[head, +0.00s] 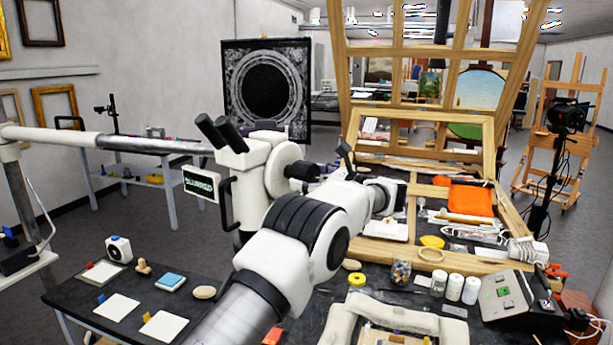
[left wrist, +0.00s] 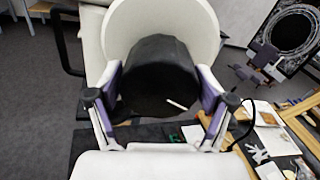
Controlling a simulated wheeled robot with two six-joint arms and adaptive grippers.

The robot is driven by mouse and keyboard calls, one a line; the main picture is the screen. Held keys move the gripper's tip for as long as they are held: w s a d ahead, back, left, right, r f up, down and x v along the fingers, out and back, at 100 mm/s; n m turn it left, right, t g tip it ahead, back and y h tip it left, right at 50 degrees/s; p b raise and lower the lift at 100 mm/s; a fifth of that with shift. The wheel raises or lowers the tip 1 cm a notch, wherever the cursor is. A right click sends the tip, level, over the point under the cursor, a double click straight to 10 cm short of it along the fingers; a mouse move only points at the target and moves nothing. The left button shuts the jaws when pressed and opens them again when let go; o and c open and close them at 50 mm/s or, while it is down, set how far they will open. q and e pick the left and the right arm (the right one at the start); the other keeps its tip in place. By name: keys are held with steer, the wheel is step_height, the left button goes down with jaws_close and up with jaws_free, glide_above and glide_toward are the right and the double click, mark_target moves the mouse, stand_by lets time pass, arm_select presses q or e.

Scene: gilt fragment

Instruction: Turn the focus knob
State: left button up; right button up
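The microscope is white with black eyepieces (head: 219,132) and stands left of the middle in the head view. Its focus knob (head: 302,171) is a dark cylinder on the side facing my gripper. In the left wrist view the knob (left wrist: 160,82) carries a short white mark and sits before a round white flange (left wrist: 185,22). My left gripper (head: 326,171) has its purple-padded fingers (left wrist: 161,95) on either side of the knob. The pads lie snug against its edges and look shut on it. The right gripper is not in view.
White cards (head: 116,306) and small items lie at front left.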

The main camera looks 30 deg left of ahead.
arm_select(q)
steer(key=shift+d+r, duration=0.1)
steer(key=shift+d, duration=0.15)
steer(key=shift+c, duration=1.3)
steer(key=shift+d, duration=0.1)
steer(key=shift+w, duration=0.1)
steer(key=m+b, duration=0.2)
steer(key=b, duration=0.1)
steer(key=shift+f, duration=0.3)
steer(key=shift+m+b, duration=0.6)
steer(key=shift+m, duration=0.4)
steer(key=shift+r+m+b, duration=0.15)
steer(key=shift+m+b, duration=0.15)
steer(key=shift+m, duration=0.6)
